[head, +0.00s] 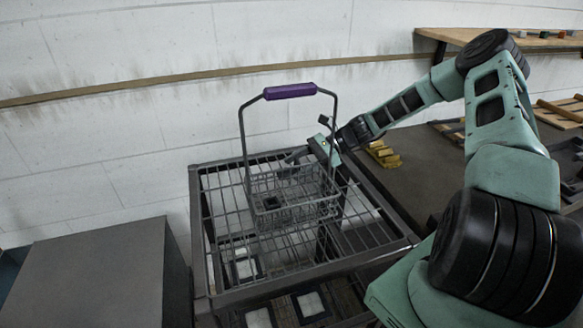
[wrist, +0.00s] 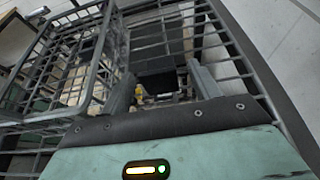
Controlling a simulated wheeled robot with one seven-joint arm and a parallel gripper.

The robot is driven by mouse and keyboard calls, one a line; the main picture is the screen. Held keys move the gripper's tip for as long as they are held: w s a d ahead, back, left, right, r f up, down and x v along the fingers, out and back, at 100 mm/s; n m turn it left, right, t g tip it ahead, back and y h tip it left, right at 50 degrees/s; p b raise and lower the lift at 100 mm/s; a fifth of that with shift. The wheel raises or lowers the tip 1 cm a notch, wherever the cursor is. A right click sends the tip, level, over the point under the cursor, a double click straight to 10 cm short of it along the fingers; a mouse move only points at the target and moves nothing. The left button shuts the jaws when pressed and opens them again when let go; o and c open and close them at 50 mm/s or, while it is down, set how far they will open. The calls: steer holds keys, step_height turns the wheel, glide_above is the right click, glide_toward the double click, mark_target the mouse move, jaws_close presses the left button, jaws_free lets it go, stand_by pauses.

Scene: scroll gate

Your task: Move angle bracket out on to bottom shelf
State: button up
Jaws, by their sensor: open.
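A grey wire basket (head: 295,200) with a raised purple handle (head: 290,91) stands on the top of a dark metal wire rack (head: 215,240). A small dark piece (head: 271,203) shows at the basket's front; I cannot tell if it is the angle bracket. My gripper (head: 297,156) is at the basket's back rim, pointing left. In the wrist view my gripper (wrist: 163,78) has its fingers apart, with the wire rack beyond and the basket (wrist: 72,65) at left. The rack's bottom shelf is largely hidden behind wires.
White-topped square items (head: 310,304) show low in the rack. A dark table (head: 425,165) with yellow pieces (head: 382,154) stands at right. A grey cabinet (head: 95,275) stands at left. The white wall (head: 120,110) is close behind. The rack top has bare room left of the basket.

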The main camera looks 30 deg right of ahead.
steer(key=shift+a+f, duration=0.1)
steer(key=shift+a, duration=0.05)
steer(key=c, duration=1.3)
